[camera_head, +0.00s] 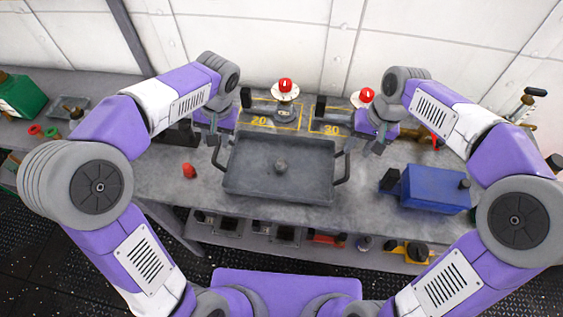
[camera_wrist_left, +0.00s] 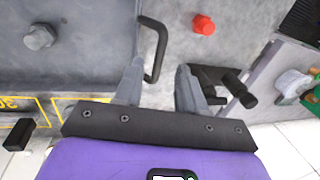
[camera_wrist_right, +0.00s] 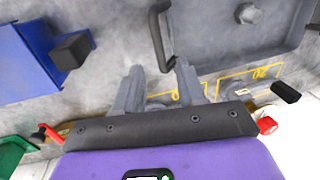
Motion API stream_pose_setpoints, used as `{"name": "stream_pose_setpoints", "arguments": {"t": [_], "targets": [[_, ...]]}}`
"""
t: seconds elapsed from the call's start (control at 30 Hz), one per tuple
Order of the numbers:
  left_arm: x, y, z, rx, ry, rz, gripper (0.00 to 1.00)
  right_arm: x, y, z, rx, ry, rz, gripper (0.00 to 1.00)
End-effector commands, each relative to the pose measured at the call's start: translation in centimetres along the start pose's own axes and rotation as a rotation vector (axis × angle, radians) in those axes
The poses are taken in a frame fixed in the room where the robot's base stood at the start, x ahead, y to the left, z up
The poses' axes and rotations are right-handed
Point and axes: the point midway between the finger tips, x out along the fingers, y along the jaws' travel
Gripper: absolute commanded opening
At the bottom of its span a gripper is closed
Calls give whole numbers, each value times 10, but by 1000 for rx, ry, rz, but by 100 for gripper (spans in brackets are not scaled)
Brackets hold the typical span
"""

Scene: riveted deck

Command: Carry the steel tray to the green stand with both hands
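The steel tray (camera_head: 255,185) lies on the grey bench in the middle, with a dark handle at each side and a grey bolt-like piece (camera_head: 281,167) inside. My left gripper (camera_head: 212,138) is open at the left handle; in the left wrist view the handle (camera_wrist_left: 163,40) shows between and beyond the fingertips. My right gripper (camera_head: 373,148) is open near the right handle; in the right wrist view the handle (camera_wrist_right: 155,35) runs between its fingertips. Neither is closed on the tray. A green block-like thing (camera_head: 22,97) stands at far left; I cannot tell whether it is the green stand.
A blue box (camera_head: 435,188) lies right of the tray. A red knob (camera_head: 189,171) sits left of it. A red-topped piece (camera_head: 286,92) stands behind the tray near yellow markings. Several items fill the shelf below. Another green thing (camera_wrist_right: 12,155) shows in the right wrist view.

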Motion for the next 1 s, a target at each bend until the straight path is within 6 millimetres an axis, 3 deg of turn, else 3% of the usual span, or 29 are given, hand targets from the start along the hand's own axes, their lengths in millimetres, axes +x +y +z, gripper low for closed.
{"name": "stream_pose_setpoints", "arguments": {"t": [0.17, 0.6, 1.0], "targets": [[11, 0, 0, 0, -4, 0, 40, 11, 0, 0, 1, -3, 1, 40], [70, 0, 0, 0, -3, 1, 40, 70, 0, 0, 1, -3, 1, 40], [76, 0, 0, 0, 0, 1, 40, 76, 0, 0, 1, -1, 0, 40]]}}
